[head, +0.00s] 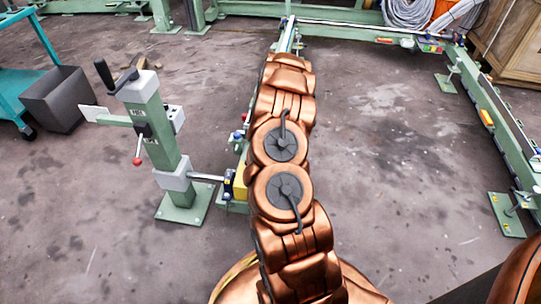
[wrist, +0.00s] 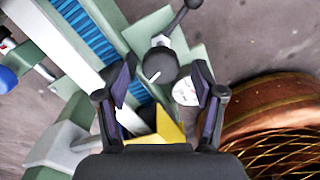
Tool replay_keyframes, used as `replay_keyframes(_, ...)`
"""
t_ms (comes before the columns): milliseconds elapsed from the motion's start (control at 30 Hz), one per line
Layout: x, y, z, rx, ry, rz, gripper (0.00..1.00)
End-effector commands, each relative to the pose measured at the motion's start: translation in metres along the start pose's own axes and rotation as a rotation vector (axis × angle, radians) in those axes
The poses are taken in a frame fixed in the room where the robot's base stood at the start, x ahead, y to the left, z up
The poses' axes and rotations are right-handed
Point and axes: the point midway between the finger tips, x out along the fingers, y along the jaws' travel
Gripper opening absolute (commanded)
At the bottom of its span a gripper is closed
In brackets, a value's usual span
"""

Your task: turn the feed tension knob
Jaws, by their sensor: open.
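A dark round knob (wrist: 162,66) with a white pointer line shows in the wrist view; I take it for the feed tension knob. My gripper (wrist: 163,64) is open, one finger on each side of the knob in the picture. A gap shows between the knob and each finger, and I cannot tell how far beyond the fingertips it lies. A dark bar with a rounded end (wrist: 186,10) rises above the knob. In the head view my arm hides my gripper, and I cannot make out the knob.
In the wrist view a pale disc (wrist: 185,92) and a yellow part (wrist: 170,128) lie close around the fingers, beside a blue ribbed strip (wrist: 85,28).

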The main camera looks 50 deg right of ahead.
Motion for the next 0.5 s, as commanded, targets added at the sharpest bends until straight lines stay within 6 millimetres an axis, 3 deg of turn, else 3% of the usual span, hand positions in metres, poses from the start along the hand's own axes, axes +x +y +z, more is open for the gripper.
replay_keyframes(500,-0.085,0.002,0.001,0.001,-0.004,0.005,0.68)
